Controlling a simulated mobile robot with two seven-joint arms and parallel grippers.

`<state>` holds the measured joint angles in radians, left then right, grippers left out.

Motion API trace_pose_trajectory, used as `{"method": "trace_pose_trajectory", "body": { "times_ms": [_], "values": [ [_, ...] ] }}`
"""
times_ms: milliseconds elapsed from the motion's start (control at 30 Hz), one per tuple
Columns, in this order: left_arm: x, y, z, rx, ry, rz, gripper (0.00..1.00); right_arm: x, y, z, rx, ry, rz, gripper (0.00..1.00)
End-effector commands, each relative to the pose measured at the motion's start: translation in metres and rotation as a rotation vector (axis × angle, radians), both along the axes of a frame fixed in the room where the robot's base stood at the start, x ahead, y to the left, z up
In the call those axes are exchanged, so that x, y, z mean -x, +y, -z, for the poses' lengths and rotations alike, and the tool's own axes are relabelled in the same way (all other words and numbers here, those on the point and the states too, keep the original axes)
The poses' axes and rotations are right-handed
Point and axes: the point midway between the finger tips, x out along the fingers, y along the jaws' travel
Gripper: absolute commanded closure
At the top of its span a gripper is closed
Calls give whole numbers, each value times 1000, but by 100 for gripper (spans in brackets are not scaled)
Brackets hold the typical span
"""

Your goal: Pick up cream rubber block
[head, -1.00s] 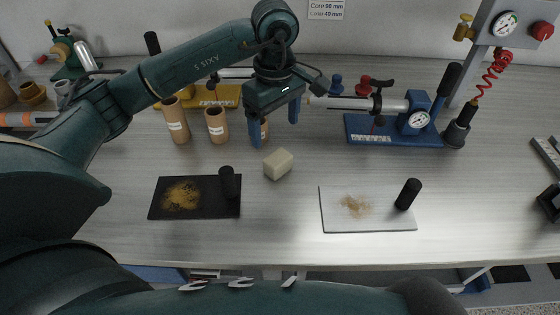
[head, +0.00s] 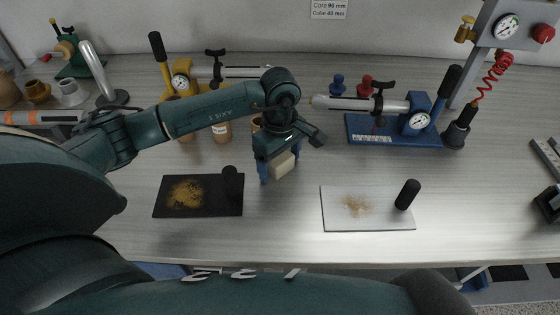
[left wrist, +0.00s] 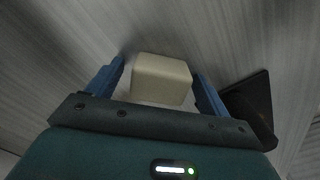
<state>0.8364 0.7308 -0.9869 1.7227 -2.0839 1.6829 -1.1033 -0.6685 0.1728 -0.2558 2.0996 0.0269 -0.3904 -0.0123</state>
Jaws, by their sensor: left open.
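The cream rubber block (head: 283,166) is on the table between the black and white mats, partly hidden by my left gripper in the head view. My left gripper (head: 280,178) points down over it, with its blue fingers apart on either side. In the left wrist view the block (left wrist: 161,79) lies between the open fingers of the gripper (left wrist: 160,75). The left finger is close to the block and the right finger is near its right edge; I cannot tell whether either touches. My right gripper is not in view.
A black mat (head: 170,205) with yellow powder and a black cylinder (head: 231,183) is left of the block. A white mat (head: 372,222) with brown powder and another black cylinder (head: 407,194) is right. A blue press (head: 400,128) stands behind. The front table strip is clear.

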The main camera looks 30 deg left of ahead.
Motion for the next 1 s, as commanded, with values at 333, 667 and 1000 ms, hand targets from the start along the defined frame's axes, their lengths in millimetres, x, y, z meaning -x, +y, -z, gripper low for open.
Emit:
{"method": "trace_pose_trajectory", "body": {
  "times_ms": [333,667,1000],
  "values": [
    [0,0,-1,0,-1,-1,42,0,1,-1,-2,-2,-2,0],
    [0,0,-1,0,-1,-1,69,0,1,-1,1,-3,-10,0],
    [-2,0,-11,1,-6,-2,74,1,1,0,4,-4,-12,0]
  ]
}}
